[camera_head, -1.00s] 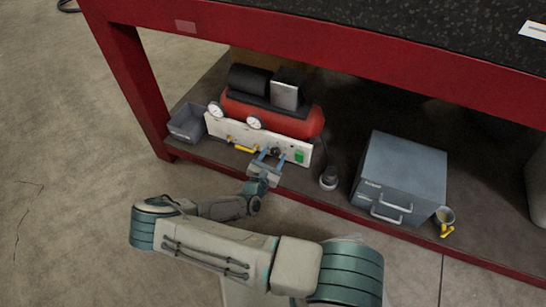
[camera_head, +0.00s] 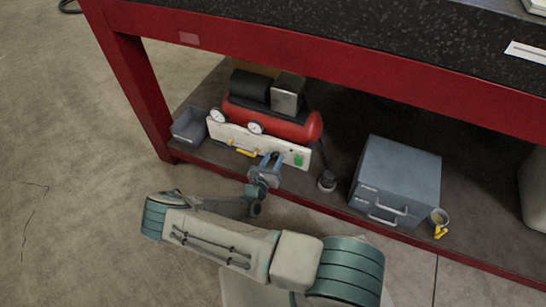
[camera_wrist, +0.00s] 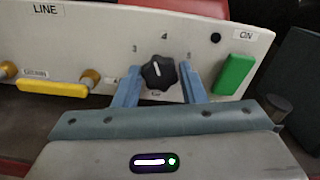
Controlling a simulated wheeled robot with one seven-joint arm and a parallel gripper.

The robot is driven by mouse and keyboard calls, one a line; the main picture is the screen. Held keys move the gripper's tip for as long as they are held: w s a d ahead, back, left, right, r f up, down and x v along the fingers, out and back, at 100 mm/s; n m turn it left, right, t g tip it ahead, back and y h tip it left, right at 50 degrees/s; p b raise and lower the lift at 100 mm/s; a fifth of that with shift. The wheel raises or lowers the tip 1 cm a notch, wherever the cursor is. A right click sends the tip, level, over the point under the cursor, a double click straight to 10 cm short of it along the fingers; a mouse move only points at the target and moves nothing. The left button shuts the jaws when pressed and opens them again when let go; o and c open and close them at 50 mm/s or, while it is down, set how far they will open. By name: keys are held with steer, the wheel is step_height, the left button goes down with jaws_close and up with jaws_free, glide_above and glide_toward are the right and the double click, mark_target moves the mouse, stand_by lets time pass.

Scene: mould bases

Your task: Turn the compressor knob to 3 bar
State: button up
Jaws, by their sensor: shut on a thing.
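The compressor (camera_head: 268,119) is red with black and grey parts on top and stands on the shelf under the bench. Its white front panel (camera_wrist: 70,38) carries a black lobed knob (camera_wrist: 158,73) with small numerals around it, 3 at upper left and 4 at the top. A pale mark on the knob lies near its top, roughly toward the 4; its exact angle is hard to read. My gripper (camera_wrist: 160,84) is shut on the knob, one blue finger on each side. In the head view my gripper (camera_head: 270,161) covers the knob.
A green ON switch (camera_wrist: 234,74) sits close right of the knob. A yellow lever (camera_wrist: 52,88) is at left on the panel. Two gauges, a grey bin (camera_head: 188,125), and a grey drawer box (camera_head: 398,180) stand nearby. The red bench beam (camera_head: 330,72) runs above.

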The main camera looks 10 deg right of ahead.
steer(key=n+p, duration=0.1)
steer(key=n, duration=0.2)
steer(key=shift+n, duration=0.3)
steer(key=shift+f+n+p, duration=0.15)
steer(key=shift+n+p, duration=0.3)
steer(key=shift+n, duration=1.25)
steer(key=o, duration=1)
